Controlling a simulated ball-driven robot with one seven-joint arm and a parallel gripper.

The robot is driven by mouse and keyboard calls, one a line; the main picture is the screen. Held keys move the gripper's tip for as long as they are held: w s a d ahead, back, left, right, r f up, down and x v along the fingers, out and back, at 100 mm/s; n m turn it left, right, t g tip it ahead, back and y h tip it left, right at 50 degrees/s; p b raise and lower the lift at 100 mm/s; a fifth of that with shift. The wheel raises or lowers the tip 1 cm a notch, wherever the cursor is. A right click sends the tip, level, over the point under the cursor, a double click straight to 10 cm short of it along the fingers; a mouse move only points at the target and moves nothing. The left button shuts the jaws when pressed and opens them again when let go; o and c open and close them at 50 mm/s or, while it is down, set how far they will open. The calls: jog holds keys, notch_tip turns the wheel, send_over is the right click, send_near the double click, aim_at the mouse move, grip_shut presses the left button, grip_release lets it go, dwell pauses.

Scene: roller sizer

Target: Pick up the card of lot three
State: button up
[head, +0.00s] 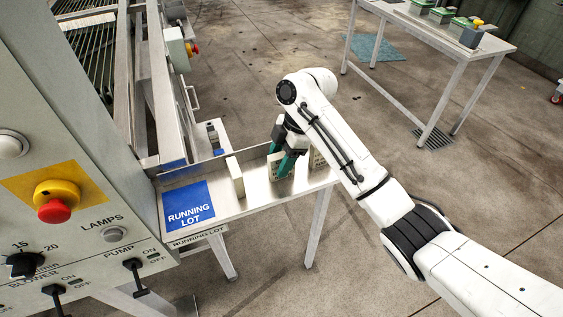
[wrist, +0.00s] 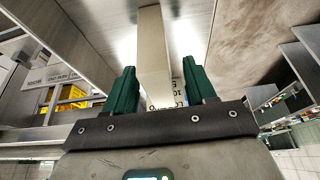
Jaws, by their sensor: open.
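My gripper (head: 281,152) is open over the metal shelf, its two green fingers pointing down at a pale upright card (head: 279,168). In the wrist view the gripper (wrist: 160,72) has a pale card (wrist: 153,45) between its fingers, with gaps on both sides. Another pale card (head: 317,158) stands just right of the gripper, partly hidden by my arm. A third pale upright piece (head: 236,176) stands to the left. I cannot tell which is lot three.
A blue RUNNING LOT plate (head: 188,206) lies at the shelf's left end. A low metal wall (head: 252,154) runs along the shelf's back. The control panel (head: 60,150) with a red stop button stands at left. A table (head: 440,40) stands far right, with open floor between.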

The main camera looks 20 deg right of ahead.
jog(key=shift+a+f, duration=0.1)
jog(key=shift+f, duration=0.3)
jog(key=shift+c, duration=0.2)
grip_shut()
